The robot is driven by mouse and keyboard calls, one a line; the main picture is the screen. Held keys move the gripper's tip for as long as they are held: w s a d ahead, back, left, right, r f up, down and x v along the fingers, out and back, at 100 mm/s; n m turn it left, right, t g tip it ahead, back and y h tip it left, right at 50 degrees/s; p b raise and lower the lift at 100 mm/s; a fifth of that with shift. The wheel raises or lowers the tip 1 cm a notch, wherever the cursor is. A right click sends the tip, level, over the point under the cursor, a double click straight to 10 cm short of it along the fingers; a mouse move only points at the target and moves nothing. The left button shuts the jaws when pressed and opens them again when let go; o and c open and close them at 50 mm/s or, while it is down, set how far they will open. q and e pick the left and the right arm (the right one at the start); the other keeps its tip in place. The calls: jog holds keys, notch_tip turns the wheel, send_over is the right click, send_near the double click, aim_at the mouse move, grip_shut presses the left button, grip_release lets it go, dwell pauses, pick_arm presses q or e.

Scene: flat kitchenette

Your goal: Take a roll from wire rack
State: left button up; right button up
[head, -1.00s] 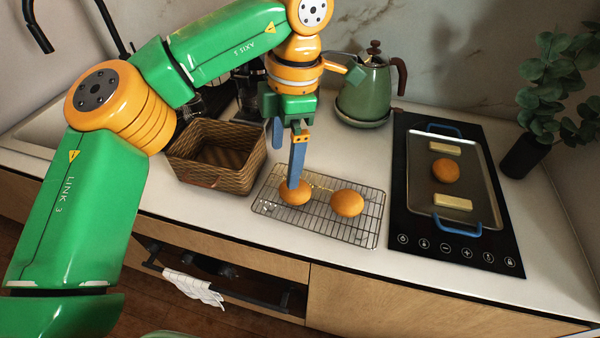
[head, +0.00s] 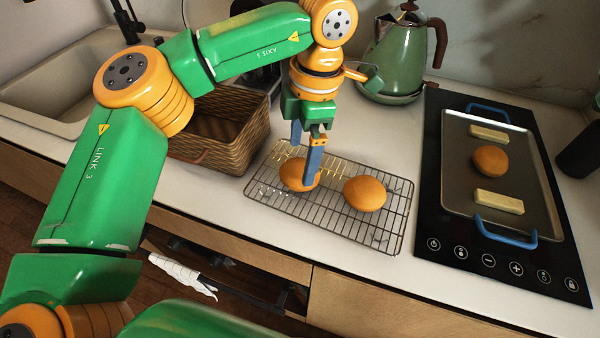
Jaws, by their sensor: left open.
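The wire rack (head: 345,233) lies on the white counter and bears two round golden rolls. The left roll (head: 293,177) is partly hidden behind a finger of my left gripper (head: 304,160). The right roll (head: 365,194) stands clear beside it. My left gripper points down over the left roll with its jaws open. One blue finger shows in front of the roll's right side, the other behind it. I cannot tell whether a finger touches the roll. My right gripper is not in view.
A wicker basket (head: 247,146) stands left of the rack, partly behind my arm. A black hob (head: 432,205) at the right bears a metal tray (head: 457,170) with a roll and two yellow blocks. A green kettle (head: 395,62) stands behind. A sink (head: 60,85) is far left.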

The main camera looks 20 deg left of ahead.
aim_at(301, 165)
pick_arm(q)
jog(key=f, duration=0.4)
jog(key=shift+s+a+p, duration=0.15)
jog(key=shift+s+p, duration=0.05)
jog(key=shift+p, duration=0.1)
jog(key=shift+r, duration=0.1)
jog(key=c, duration=1.2)
